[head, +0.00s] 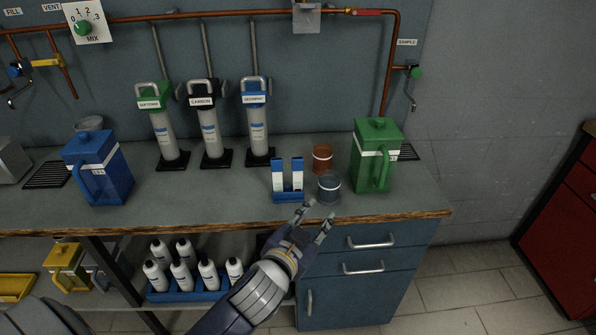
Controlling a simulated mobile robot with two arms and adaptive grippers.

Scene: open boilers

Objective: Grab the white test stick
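A small blue holder (288,198) stands on the counter, right of centre. Two upright white pieces with blue parts, a left one (278,178) and a right one (297,178), stand in it side by side. I cannot tell for certain which is the test stick.
A brown cup (322,158) and a green jug (376,155) stand right of the holder. A blue jug (97,168) is at left. Several labelled filter cylinders (210,132) line the back. The counter (210,195) is clear left of the holder.

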